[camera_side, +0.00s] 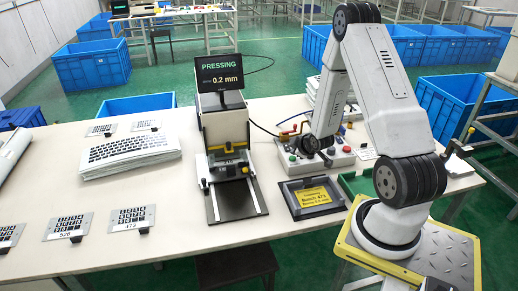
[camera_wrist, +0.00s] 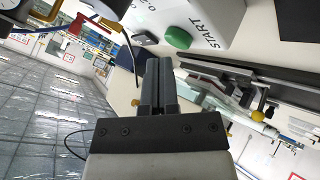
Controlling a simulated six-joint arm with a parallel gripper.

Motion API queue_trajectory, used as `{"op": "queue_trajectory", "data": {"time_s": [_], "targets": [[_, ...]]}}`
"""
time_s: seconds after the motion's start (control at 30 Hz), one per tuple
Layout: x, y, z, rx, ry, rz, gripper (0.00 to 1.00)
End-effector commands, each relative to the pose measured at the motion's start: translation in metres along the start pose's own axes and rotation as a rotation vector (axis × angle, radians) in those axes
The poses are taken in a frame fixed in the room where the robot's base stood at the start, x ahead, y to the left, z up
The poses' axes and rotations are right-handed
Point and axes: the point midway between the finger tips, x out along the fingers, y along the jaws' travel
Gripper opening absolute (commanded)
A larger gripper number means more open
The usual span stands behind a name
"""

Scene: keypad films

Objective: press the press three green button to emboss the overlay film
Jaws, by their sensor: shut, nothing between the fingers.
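The green button (camera_wrist: 178,38) marked START sits on a white control box (camera_wrist: 212,18) at the top of the wrist view. My gripper (camera_wrist: 158,62) is shut and empty, its dark fingertips just below and left of the button in that picture, with a small gap. In the side view my gripper (camera_side: 322,158) is low over the control box (camera_side: 342,160), partly hidden by my wrist. The press (camera_side: 227,135) stands left of the box, with a dark plate (camera_side: 235,203) at its base. Its screen (camera_side: 219,80) reads PRESSING, 0.2 mm. I cannot make out a film in it.
A black tray with a yellow label (camera_side: 312,198) lies in front of the box. A stack of printed sheets (camera_side: 130,152) and several small keypad plates (camera_side: 132,218) lie on the left of the table. A red-handled item and cables lie behind the box.

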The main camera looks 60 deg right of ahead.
Motion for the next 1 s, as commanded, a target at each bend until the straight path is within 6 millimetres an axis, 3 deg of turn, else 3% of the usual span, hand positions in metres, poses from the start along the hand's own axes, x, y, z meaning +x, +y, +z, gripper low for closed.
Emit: {"op": "queue_trajectory", "data": {"time_s": [0.7,1.0], "targets": [[-0.035,0.026,-0.026,0.0,0.002,0.002,0.0],[-0.038,0.028,-0.028,0.0,0.0,-0.001,0.0]]}}
